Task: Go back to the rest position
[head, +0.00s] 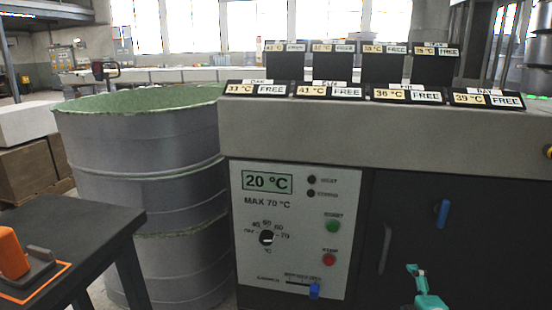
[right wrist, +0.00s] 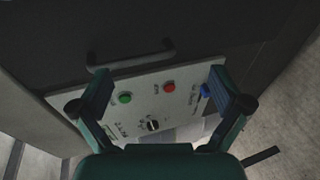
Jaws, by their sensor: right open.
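In the head view my right gripper (head: 420,286), teal, is at the bottom right, in front of the dark cabinet door (head: 440,255). In the right wrist view my right gripper (right wrist: 160,88) has its two fingers wide apart with nothing between them. Behind them is the heater's control panel (head: 290,225), which also shows in the right wrist view (right wrist: 182,97), with a green button (head: 333,226), a red button (head: 330,259) and a dial (head: 267,237). The display reads 20 °C. My left gripper does not show in either view.
A grey drum with a green rim (head: 140,98) stands left of the cabinet. A dark table (head: 75,215) with an orange-handled tool (head: 13,255) is at the lower left. Several labelled stations (head: 320,91) line the cabinet top.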

